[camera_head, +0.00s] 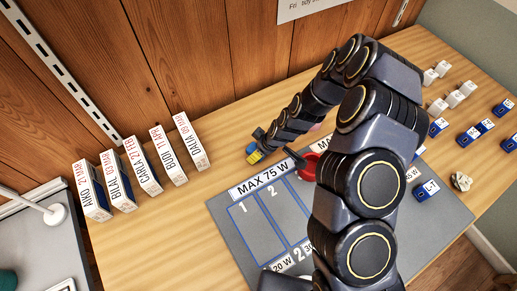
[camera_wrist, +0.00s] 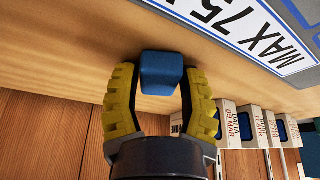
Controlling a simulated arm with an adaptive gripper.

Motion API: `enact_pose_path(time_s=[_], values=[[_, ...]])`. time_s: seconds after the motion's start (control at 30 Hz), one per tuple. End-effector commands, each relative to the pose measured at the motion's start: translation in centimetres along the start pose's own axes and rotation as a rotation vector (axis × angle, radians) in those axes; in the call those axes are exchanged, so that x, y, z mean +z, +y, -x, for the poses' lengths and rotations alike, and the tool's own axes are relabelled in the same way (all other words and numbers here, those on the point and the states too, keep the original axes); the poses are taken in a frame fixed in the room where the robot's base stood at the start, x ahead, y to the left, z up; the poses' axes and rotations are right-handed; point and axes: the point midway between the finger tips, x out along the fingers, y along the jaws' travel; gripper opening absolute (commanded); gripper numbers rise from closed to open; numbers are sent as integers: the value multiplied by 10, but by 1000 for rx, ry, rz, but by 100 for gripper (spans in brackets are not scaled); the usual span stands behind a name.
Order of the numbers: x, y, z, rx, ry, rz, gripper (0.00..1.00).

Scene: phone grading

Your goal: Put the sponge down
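The sponge (camera_wrist: 162,74) is a small blue block between the yellow-padded fingertips of my gripper (camera_wrist: 162,82) in the wrist view. My gripper is shut on it, with a pad against each side. In the head view the blue sponge (camera_head: 251,147) shows small at the end of my arm, beside the yellow of my gripper (camera_head: 256,156), near the back of the wooden table (camera_head: 170,222). I cannot tell whether the sponge touches the table.
A grey mat (camera_head: 222,212) with "MAX 75 W" labels and numbered blue outlines lies in front. A red round thing (camera_head: 308,167) is partly hidden by my arm. Several labelled boxes (camera_head: 140,165) stand left. White and blue chargers (camera_head: 438,126) lie right. Bare wood lies between boxes and mat.

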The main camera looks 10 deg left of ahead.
Motion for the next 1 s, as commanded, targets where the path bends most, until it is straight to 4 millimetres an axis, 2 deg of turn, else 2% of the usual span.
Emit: enact_pose_path(time_s=[0.33,0.47,0.57,1.0], values=[[0,0,1,0,0,-1,62],[-1,0,7,0,1,-3,62],[-2,0,19,-1,3,-1,62],[-1,1,98,3,1,-1,62]])
